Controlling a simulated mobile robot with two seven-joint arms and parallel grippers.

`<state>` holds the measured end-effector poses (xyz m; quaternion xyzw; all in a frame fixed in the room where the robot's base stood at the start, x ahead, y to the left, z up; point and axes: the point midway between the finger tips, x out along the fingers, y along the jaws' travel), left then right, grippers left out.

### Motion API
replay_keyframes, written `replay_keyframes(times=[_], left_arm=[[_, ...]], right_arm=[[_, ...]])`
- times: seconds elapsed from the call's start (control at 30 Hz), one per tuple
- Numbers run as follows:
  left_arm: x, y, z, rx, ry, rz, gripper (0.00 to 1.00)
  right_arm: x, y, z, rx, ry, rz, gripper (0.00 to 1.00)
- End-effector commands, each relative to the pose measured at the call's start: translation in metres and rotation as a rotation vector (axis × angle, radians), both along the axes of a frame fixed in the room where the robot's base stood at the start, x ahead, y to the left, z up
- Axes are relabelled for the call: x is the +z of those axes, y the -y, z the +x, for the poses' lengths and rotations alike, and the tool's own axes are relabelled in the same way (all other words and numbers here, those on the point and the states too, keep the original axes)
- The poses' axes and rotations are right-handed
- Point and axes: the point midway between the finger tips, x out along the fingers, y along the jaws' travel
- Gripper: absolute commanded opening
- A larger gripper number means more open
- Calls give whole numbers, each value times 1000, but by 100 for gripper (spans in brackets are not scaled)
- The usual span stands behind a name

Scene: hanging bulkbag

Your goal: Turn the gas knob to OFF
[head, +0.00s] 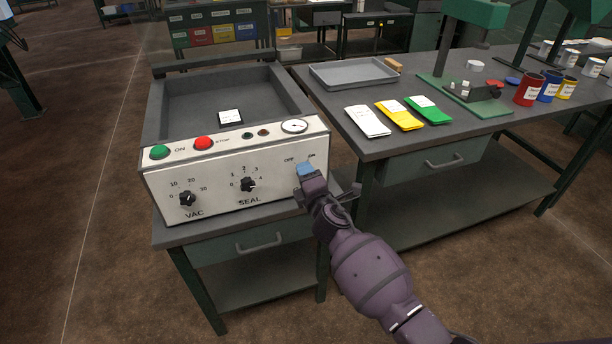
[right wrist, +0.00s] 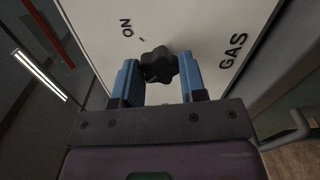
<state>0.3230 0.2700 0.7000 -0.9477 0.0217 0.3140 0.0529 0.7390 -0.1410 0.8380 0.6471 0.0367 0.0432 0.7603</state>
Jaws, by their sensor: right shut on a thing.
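The black gas knob (right wrist: 158,66) sits on the white panel (right wrist: 185,22) between the blue fingers of my right gripper (right wrist: 160,82) in the right wrist view. The fingers are shut on the knob from both sides. "ON" and "GAS" are printed beside it. In the head view my right gripper (head: 306,170) is at the right end of the machine's front panel (head: 225,165), under the "OFF" and "ON" marks, and hides the knob. The direction the knob points cannot be told. My left gripper is not in view.
The panel also carries the VAC knob (head: 187,199), the SEAL knob (head: 248,184), a green button (head: 160,152), a red button (head: 203,143) and a gauge (head: 294,126). A workbench (head: 400,147) with a grey tray (head: 353,73), pouches and cans stands close on the right.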

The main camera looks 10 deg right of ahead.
Motion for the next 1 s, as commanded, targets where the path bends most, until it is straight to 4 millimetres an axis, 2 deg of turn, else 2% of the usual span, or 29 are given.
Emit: replay_keyframes(times=[0.47, 0.5, 0.63, 1.0], left_arm=[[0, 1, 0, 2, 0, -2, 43], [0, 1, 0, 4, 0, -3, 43], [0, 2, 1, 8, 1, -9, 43], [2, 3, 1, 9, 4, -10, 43]], right_arm=[[-1, 0, 0, 0, 1, -15, 15], [-1, 0, 0, 0, 1, -15, 43], [-1, 0, 0, 0, 1, -14, 63], [0, 1, -4, 0, 0, -12, 64]])
